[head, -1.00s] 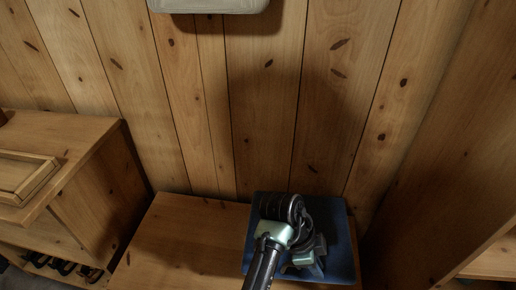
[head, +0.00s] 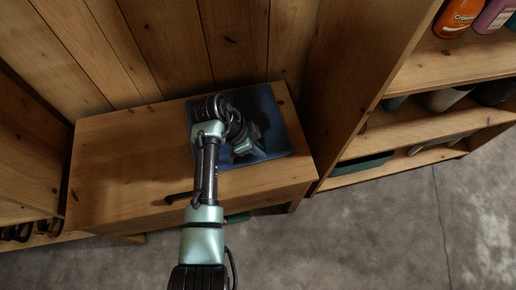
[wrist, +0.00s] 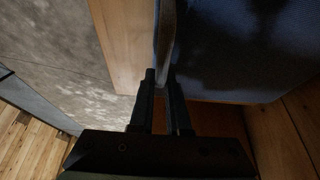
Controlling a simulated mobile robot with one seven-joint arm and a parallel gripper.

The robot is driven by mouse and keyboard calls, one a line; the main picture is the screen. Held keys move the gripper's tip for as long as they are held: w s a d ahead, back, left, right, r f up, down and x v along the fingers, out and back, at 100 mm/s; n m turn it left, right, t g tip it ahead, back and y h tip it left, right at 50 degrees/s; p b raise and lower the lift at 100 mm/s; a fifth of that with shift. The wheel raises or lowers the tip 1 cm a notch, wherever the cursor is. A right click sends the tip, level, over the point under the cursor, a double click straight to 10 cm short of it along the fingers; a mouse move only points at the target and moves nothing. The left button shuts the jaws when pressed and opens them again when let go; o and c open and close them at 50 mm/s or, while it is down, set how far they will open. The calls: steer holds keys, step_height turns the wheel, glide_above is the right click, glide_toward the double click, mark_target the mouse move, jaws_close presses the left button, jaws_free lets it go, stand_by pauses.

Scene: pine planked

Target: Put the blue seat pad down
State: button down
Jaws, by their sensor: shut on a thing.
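The blue seat pad (head: 273,109) is a flat dark blue square over the right end of the wooden bench top (head: 120,140). My arm hides part of it in the head view. My gripper (head: 247,152) is over the pad's front part. In the wrist view, my gripper (wrist: 161,80) has its two dark fingers closed on the edge of the pad (wrist: 240,50), with the pad's face to the right. The pad looks close above or on the bench; I cannot tell whether it touches.
A tall wooden shelf unit (head: 345,95) stands right beside the bench, with bottles (head: 462,17) on its upper shelf. Another wooden unit (head: 30,150) stands at the left. The left part of the bench top is bare. Concrete floor (head: 350,240) lies in front.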

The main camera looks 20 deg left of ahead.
steer(key=c, duration=0.9)
jaws_free()
steer(key=p+v, duration=0.4)
steer(key=v, duration=0.8)
